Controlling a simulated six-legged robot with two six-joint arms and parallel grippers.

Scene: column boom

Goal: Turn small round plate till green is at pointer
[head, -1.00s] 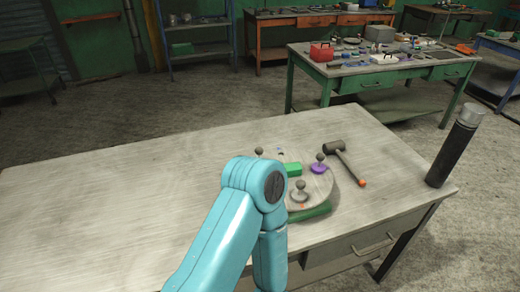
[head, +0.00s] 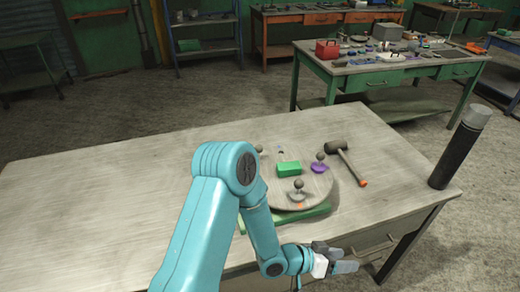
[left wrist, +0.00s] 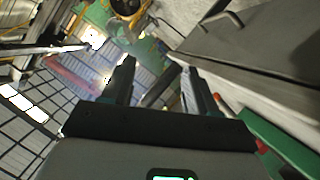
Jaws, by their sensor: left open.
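The small round plate (head: 285,192) lies on the workbench in the head view, partly hidden by my left arm. Grey knobs stand around the rim, one on a purple base (head: 319,166) at the right and one with a grey base (head: 298,190) at the front, beside an orange mark. A green strip (head: 300,218) shows under the plate's front edge. I cannot tell which part is the pointer. My left gripper (head: 345,260) is open and empty, in front of the bench's front edge, apart from the plate. My right gripper is out of view.
A hammer (head: 346,161) lies right of the plate. A dark cylinder with a grey top (head: 461,147) stands at the bench's right corner. The bench's left part (head: 90,205) is clear. A drawer handle (head: 370,250) is close to my left gripper.

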